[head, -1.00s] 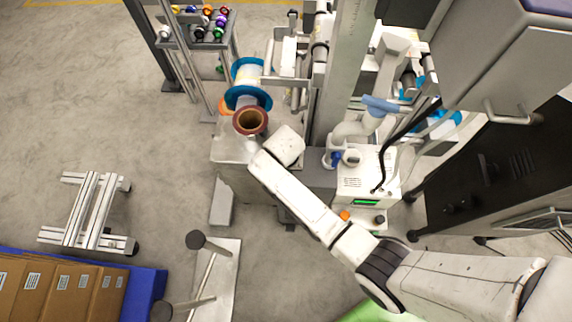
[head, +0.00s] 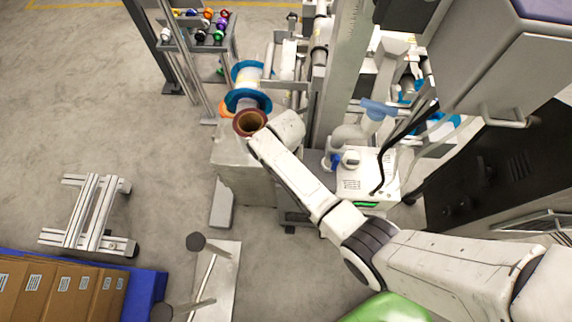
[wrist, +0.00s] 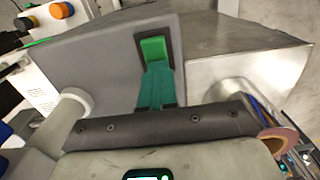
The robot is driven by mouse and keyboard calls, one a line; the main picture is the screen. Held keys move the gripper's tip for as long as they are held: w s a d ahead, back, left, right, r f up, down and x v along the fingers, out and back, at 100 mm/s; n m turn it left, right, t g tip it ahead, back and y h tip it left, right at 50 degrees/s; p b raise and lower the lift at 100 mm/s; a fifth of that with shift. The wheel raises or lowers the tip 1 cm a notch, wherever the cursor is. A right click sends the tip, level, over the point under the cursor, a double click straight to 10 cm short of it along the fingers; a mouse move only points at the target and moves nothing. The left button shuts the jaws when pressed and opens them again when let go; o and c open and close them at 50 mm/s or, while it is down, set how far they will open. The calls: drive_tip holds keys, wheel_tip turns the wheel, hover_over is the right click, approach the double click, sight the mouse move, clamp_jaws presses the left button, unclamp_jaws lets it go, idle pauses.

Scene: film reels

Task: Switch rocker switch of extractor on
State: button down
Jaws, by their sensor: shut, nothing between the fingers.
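The rocker switch (wrist: 153,50) is green in a dark frame, on the face of a grey box (wrist: 95,62) in the wrist view. I cannot tell which way it is tilted. My gripper (wrist: 157,72) shows as teal fingers, shut and empty, pointing at the switch. The fingertips overlap the switch's lower end in the picture; I cannot tell whether they touch it. In the head view my arm hides the gripper and the switch. A white unit (head: 362,185) with a green display, perhaps part of the extractor, stands right of the arm.
Orange (wrist: 61,10) and black knobs sit on the white unit at upper left in the wrist view. A brown reel (head: 250,122) and blue reel (head: 247,98) are close to my arm. A metal post (head: 340,75) rises behind it. Open floor (head: 90,110) lies left.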

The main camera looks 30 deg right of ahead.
drive_tip(key=shift+s+a+f+p, duration=0.2)
drive_tip(key=shift+s+a+f, duration=0.1)
drive_tip(key=shift+s, duration=0.25)
drive_tip(key=shift+s+a+f+p, duration=0.15)
drive_tip(key=shift+s+f, duration=0.1)
drive_tip(key=shift+s, duration=0.25)
drive_tip(key=shift+g, duration=0.3)
drive_tip(key=shift+r, duration=0.1)
drive_tip(key=shift+r+p, duration=0.3)
drive_tip(key=r+p, duration=0.2)
drive_tip(key=w+r+p, duration=0.1)
drive_tip(key=r, duration=0.2)
drive_tip(key=shift+w+d+p, duration=0.15)
drive_tip(key=shift+w+p, duration=0.05)
drive_tip(key=shift+p, duration=0.15)
wheel_tip(320, 180, up, 9)
drive_tip(key=shift+w+d+r+b, duration=0.15)
drive_tip(key=shift+w+r+b, duration=0.05)
drive_tip(key=shift+w+b, duration=0.1)
drive_tip(key=shift+s, duration=0.1)
